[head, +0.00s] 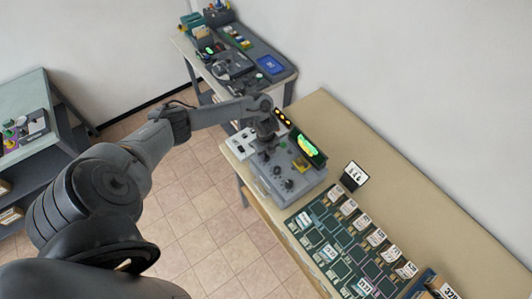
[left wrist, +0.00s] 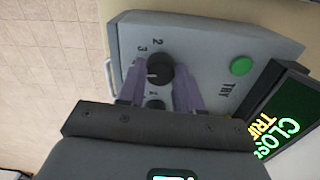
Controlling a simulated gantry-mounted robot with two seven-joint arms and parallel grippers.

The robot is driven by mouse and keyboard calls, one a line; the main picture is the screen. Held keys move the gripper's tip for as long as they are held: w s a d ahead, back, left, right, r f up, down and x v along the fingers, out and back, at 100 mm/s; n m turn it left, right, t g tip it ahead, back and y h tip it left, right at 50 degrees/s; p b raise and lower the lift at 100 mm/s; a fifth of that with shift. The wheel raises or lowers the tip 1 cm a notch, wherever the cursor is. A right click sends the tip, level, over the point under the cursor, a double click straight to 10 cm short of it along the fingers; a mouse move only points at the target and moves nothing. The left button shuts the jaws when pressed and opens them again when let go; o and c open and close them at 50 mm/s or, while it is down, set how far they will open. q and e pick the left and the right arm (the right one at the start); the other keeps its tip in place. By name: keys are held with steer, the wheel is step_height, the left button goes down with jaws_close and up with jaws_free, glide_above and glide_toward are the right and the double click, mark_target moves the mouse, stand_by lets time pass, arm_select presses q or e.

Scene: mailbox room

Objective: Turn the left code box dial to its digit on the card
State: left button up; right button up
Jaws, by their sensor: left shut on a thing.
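The grey code box (head: 270,179) stands on the long table in the head view, with dark dials on its top. My left gripper (head: 266,149) points down at the box's left end. In the left wrist view its two fingers (left wrist: 160,86) are closed around the left dial (left wrist: 159,68), a black knob with a pale pointer mark. Digits 2 and 3 show beside it; other digits are hidden. Another dial (left wrist: 156,104) is partly hidden by the gripper. A white card (head: 354,176) with black digits stands right of the box; its digits are too small to read surely. My right gripper is out of view.
A green TRY button (left wrist: 241,66) and a lit display (left wrist: 278,126) with partly cut-off text are on the box. A green mat (head: 335,244) with several labelled blocks lies to the right. A second table (head: 287,77) with trays stands behind.

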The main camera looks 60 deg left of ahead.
mark_target(266, 156)
arm_select(q)
steer(key=n+p, duration=0.1)
steer(key=n, duration=0.1)
steer(key=n+p, duration=0.1)
steer(key=p, duration=0.1)
steer(key=shift+r+n, duration=0.2)
steer(key=shift+n, duration=0.2)
steer(key=shift+f+n+p, duration=0.15)
steer(key=shift+n+p, duration=0.95)
steer(key=shift+n, duration=0.6)
steer(key=o, duration=1)
steer(key=shift+o, duration=0.2)
step_height(266, 156, up, 11)
steer(key=shift+f+p, duration=0.15)
steer(key=shift+p, duration=0.15)
